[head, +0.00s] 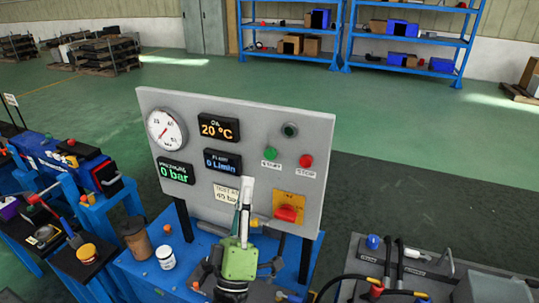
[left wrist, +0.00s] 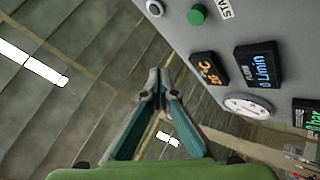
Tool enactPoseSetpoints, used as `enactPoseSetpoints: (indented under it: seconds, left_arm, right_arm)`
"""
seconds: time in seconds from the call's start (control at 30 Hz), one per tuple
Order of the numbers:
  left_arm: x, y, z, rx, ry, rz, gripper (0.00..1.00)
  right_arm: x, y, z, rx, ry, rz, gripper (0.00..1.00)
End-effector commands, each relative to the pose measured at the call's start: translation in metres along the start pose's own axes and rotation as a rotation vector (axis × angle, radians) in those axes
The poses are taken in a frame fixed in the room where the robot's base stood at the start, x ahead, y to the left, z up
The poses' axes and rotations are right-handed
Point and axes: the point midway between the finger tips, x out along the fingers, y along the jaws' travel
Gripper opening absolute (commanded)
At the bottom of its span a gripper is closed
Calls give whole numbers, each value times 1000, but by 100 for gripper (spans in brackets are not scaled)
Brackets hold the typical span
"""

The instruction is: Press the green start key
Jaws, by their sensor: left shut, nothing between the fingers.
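The green start key (head: 270,153) is a small round button on the upright grey panel (head: 320,135), above a START label. In the left wrist view the green key (left wrist: 196,14) shows near the top edge, beside the START label (left wrist: 226,8). My left gripper (head: 245,190) has a green body and points upward in front of the panel, below and left of the key. Its fingertips (left wrist: 157,85) are together with nothing between them, and they look apart from the key. My right gripper is in neither view.
A red rotary switch (head: 287,213) sits lower on the panel. A cup (head: 165,257) and a brown container (head: 136,238) stand on the blue bench at left.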

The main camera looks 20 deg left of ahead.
Motion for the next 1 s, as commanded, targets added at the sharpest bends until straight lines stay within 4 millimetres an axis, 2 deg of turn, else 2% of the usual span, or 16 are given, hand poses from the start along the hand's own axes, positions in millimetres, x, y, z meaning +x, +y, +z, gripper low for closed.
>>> enactPoseSetpoints:
  seconds: [0.27,0.7,1.0]
  left_arm:
    - [11,-9,9,1,1,2,0]
    - [51,-39,39,1,0,1,0]
    - [61,-46,45,2,-2,-1,0]
  right_arm:
    - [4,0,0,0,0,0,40]
    - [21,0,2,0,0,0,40]
    - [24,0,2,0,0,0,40]
